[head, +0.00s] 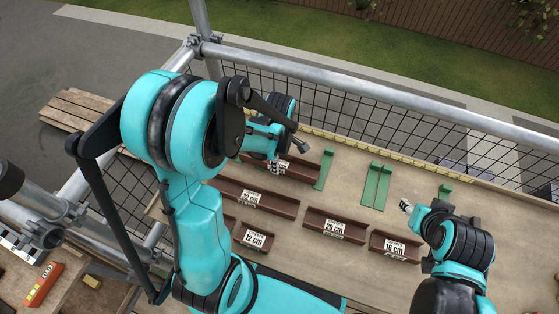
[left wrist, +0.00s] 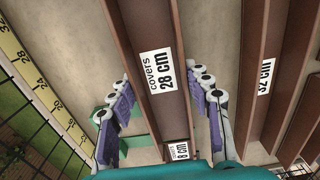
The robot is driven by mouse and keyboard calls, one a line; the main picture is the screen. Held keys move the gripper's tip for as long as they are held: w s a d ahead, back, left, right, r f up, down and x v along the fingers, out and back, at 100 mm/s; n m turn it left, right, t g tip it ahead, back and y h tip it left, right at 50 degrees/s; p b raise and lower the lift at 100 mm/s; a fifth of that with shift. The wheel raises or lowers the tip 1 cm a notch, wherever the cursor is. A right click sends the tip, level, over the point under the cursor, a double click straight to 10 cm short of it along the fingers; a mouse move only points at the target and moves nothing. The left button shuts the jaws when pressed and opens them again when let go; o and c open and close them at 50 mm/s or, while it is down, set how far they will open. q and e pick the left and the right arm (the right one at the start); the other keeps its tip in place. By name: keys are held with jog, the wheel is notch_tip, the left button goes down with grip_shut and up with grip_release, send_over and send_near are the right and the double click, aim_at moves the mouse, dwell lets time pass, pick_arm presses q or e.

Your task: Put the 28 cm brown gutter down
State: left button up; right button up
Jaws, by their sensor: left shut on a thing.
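The 28 cm brown gutter (head: 301,170) is at the back of the boarded deck, by a green bracket (head: 325,169). In the left wrist view the gutter (left wrist: 147,35) runs lengthwise between the fingers, its white "covers 28 cm" label facing up. My left gripper (left wrist: 164,84) is shut on it, one finger along each side; in the head view the left gripper (head: 274,164) is partly hidden by its own wrist. I cannot tell whether the gutter touches the bracket or deck. My right gripper (head: 407,205) is over the deck at the right, apart from the gutters; its jaws are too small to read.
A 20 cm gutter (head: 318,224), a 16 cm gutter (head: 377,245), a 12 cm gutter (head: 259,247) and a longer gutter (head: 284,208) lie nearer. More green brackets (head: 376,186) stand to the right. A yellow measuring strip (head: 400,160) and mesh railing (head: 350,110) bound the back.

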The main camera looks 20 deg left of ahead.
pick_arm(q)
jog(key=shift+r, duration=0.1)
jog(key=shift+f+b, duration=0.4)
jog(key=shift+f, duration=0.05)
jog(key=o, duration=1.3)
jog(key=shift+r, duration=0.1)
jog(key=shift+r, duration=0.1)
jog(key=shift+r+p, duration=0.25)
jog(key=shift+p, duration=0.15)
notch_tip(320, 180, up, 11)
jog(key=p, duration=0.5)
jog(key=s+d+r+m+t, duration=0.3)
jog(key=s+r+m+t, duration=0.4)
jog(key=m, duration=1.1)
notch_tip(320, 180, up, 2)
jog(key=shift+s+r+m, duration=0.25)
jog(key=shift+s+m, duration=0.05)
jog(key=shift+s, duration=0.2)
